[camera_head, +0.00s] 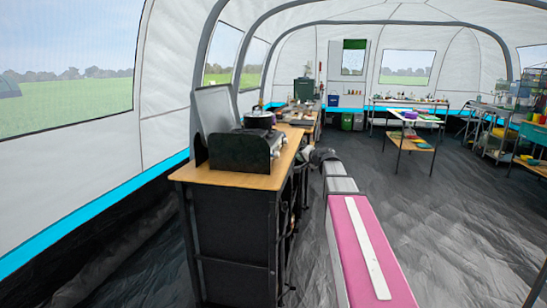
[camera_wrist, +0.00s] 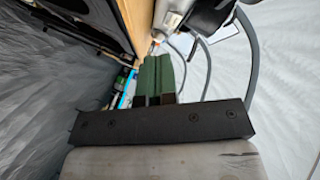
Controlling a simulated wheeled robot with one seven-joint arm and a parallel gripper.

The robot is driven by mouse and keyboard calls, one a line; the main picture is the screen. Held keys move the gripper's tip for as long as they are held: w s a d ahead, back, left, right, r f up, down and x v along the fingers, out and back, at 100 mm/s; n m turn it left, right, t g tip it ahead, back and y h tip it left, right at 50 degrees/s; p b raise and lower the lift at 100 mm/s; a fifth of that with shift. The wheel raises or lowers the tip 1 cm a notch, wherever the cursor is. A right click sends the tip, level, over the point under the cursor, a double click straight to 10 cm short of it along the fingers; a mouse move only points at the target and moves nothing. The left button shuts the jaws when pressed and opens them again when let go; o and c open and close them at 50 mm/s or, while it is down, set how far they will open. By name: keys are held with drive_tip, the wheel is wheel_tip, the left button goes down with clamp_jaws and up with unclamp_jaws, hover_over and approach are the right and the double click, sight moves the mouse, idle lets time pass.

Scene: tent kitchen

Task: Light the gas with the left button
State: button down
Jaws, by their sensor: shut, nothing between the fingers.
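The camping gas stove (camera_head: 238,152), black-sided with an upright grey lid (camera_head: 216,108), stands on the near end of a wooden-topped counter (camera_head: 228,178). The front buttons are too small or turned away to tell apart in the head view. My gripper (camera_head: 318,155) is just right of the stove's front, at the end of my pink and grey arm. In the wrist view its green fingers (camera_wrist: 158,75) are together and empty. A pale metal part (camera_wrist: 172,18), probably the stove front, lies beyond the fingertips; contact is not visible.
The counter's wooden edge (camera_wrist: 124,22) runs close beside the fingers in the wrist view. More cooking things stand farther along the counter. Open grey floor (camera_head: 460,230) lies to the right, with tables (camera_head: 408,144) and shelves farther back.

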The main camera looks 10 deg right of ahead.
drive_tip(key=shift+w+a, duration=0.45)
drive_tip(key=shift+a, duration=0.95)
drive_tip(key=shift+w+a, duration=0.45)
drive_tip(key=shift+a, duration=0.9)
drive_tip(key=shift+w+a, duration=0.45)
drive_tip(key=shift+a, duration=0.95)
drive_tip(key=shift+a, duration=0.15)
drive_tip(key=shift+w+a, duration=0.15)
drive_tip(key=shift+a, duration=0.15)
drive_tip(key=shift+w+a, duration=0.1)
drive_tip(key=shift+a, duration=0.25)
drive_tip(key=shift+d, duration=0.15)
drive_tip(key=shift+s+d, duration=0.25)
drive_tip(key=shift+d, duration=0.4)
drive_tip(key=shift+s+d, duration=0.25)
drive_tip(key=shift+d, duration=0.55)
drive_tip(key=shift+s+d, duration=0.3)
drive_tip(key=shift+d, duration=0.45)
drive_tip(key=shift+s+d, duration=0.25)
drive_tip(key=shift+d, duration=0.55)
